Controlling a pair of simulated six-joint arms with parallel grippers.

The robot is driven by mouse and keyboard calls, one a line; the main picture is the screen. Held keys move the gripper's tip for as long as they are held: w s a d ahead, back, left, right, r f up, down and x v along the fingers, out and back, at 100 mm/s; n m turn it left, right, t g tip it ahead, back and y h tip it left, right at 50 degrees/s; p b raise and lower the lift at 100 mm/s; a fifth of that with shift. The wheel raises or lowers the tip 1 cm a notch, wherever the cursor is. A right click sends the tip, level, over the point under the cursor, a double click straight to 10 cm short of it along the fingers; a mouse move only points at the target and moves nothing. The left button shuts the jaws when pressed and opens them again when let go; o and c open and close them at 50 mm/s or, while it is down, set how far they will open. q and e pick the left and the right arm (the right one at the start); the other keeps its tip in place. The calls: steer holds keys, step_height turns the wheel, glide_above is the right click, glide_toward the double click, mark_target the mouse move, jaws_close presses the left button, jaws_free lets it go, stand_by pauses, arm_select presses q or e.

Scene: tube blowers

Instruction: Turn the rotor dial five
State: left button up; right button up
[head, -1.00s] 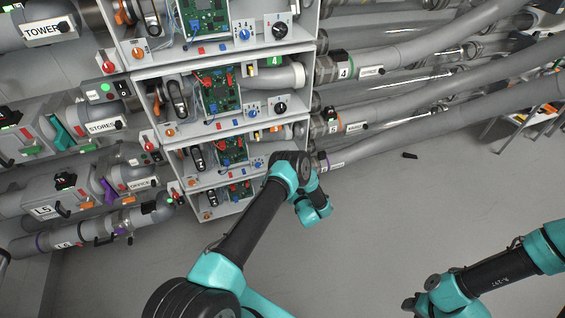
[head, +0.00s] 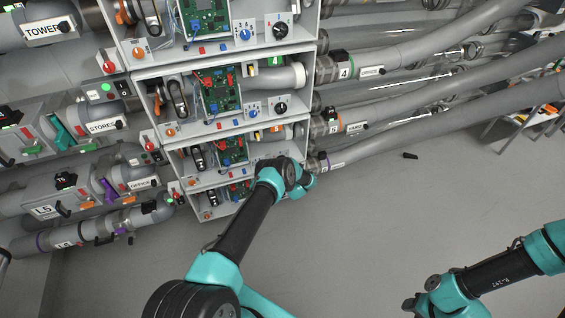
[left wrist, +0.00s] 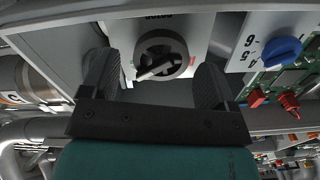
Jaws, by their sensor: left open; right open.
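In the left wrist view a round black rotor dial (left wrist: 158,55) with a grey bar handle sits on a pale panel, a green mark and a red mark at its sides. I cannot read a five naming it. My left gripper (left wrist: 155,66) is open, with one finger on either side of the dial; I cannot tell whether they touch it. In the head view my left arm hides this gripper and the dial at the lower shelves. My right gripper (head: 413,305) is open and empty over the floor at the lower right.
A blue selector knob (left wrist: 282,53) with numbers is close to the dial, beside a green circuit board with red parts (left wrist: 289,104). In the head view the shelf rack (head: 188,113) holds several rows. Grey pipes (head: 440,75) run off to the right. The floor (head: 390,215) is largely clear.

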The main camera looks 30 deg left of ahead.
arm_select(q)
steer(key=shift+w+a, duration=0.25)
steer(key=shift+a, duration=0.1)
steer(key=c, duration=0.9)
steer(key=shift+n, duration=0.4)
steer(key=n, duration=1.1)
steer(key=shift+s+a, duration=0.15)
